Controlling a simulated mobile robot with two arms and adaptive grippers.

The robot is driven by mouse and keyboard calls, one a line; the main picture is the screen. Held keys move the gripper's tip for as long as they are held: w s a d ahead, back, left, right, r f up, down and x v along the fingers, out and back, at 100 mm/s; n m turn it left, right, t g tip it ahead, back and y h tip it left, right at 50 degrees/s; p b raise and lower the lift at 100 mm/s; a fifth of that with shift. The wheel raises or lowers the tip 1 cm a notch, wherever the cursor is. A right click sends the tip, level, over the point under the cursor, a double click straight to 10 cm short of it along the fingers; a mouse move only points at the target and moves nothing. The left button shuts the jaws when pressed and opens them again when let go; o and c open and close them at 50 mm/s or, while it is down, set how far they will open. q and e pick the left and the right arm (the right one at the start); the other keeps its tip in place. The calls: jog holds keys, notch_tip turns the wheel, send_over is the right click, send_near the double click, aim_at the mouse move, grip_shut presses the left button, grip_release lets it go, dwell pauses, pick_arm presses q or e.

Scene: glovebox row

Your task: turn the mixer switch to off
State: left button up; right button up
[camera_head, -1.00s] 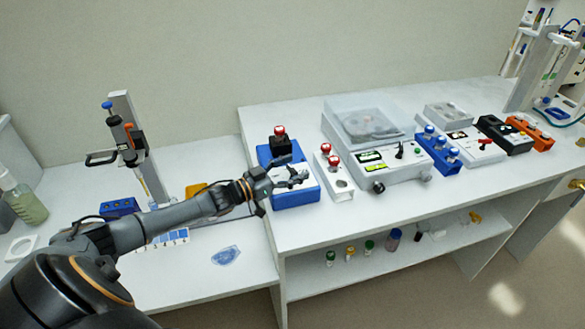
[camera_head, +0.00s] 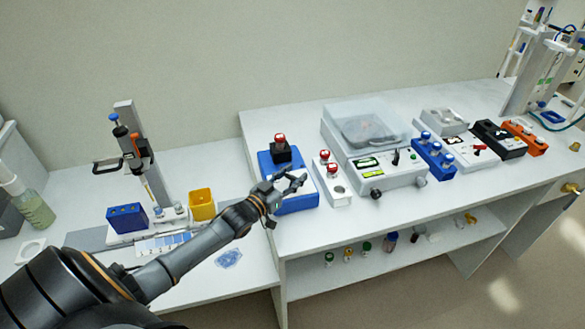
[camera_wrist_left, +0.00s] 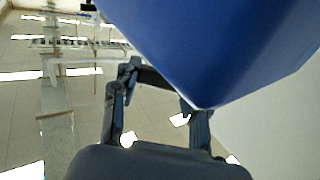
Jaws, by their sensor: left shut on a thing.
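The mixer (camera_head: 265,160) is a blue box with a pale front panel, at the left end of the raised bench in the head view. A black holder (camera_head: 281,153) with a red-capped tube (camera_head: 279,138) stands on top of it. My left gripper (camera_head: 290,182) is at the mixer's front panel, shut on what looks like the mixer switch. The switch itself is hidden by the fingers, so its setting cannot be read. In the left wrist view the mixer's blue body (camera_wrist_left: 225,45) fills the top, close to the fingers. My right gripper is not in view.
A white rack (camera_head: 342,196) with red-capped tubes stands just right of the mixer, beside a balance (camera_head: 395,182) with a clear cover. A blue rack (camera_head: 437,165) is further right. Left, on the lower bench, are a pipette stand (camera_head: 128,118) and a yellow box (camera_head: 202,203).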

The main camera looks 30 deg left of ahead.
pick_arm(q)
jog(key=n+y+p, duration=0.1)
jog(key=n+y, duration=0.1)
jog(key=y, duration=0.1)
jog(key=shift+d+r+y+p, duration=0.1)
jog(key=shift+r+y+p, duration=0.05)
jog(key=shift+y+p, duration=0.25)
jog(key=shift+n+y+p, duration=0.45)
jog(key=shift+n+y, duration=0.65)
jog(key=shift+y, duration=0.6)
jog(key=o, duration=1.2)
